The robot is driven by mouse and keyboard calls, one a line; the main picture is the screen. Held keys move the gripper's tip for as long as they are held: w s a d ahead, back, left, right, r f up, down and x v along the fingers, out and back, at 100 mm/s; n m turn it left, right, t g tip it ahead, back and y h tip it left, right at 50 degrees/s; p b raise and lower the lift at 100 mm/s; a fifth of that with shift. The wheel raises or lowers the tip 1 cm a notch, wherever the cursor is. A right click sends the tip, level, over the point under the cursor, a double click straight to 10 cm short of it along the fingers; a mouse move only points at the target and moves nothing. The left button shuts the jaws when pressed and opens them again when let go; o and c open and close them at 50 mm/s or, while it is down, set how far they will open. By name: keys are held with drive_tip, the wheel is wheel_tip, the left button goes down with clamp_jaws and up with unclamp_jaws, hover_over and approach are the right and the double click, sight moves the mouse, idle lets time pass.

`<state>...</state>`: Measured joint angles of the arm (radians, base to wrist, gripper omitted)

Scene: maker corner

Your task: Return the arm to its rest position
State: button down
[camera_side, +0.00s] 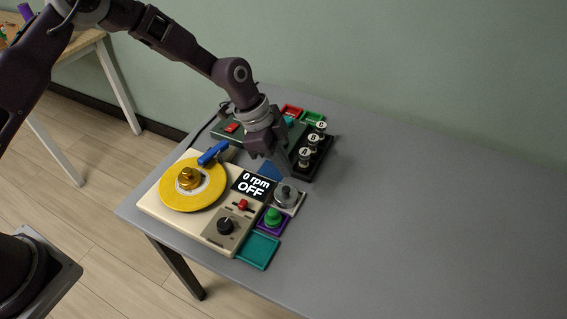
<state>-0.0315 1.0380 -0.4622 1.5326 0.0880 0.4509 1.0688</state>
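My gripper (281,161) points down over the back of the table's crowded left part. It is just behind a grey knob-like piece (286,193) on a pale square base and left of a black rack (318,158). The fingers are dark and partly hidden by the gripper body. I cannot tell whether they are apart or whether anything is between them. My arm reaches in from the upper left, bent and stretched out over the table.
A cream device (160,209) carries a yellow disc (174,201), a blue lever (213,152) and a display reading "0 rpm OFF" (253,185). Nearby are a green button (273,216), a teal tray (257,251) and lettered pieces in the rack. The table's right side (440,230) is clear.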

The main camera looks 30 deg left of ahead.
sight(289, 189)
drive_tip(key=shift+f, duration=0.2)
idle(0.7)
drive_tip(key=shift+f, duration=2.5)
wheel_tip(289, 189, up, 7)
idle(0.4)
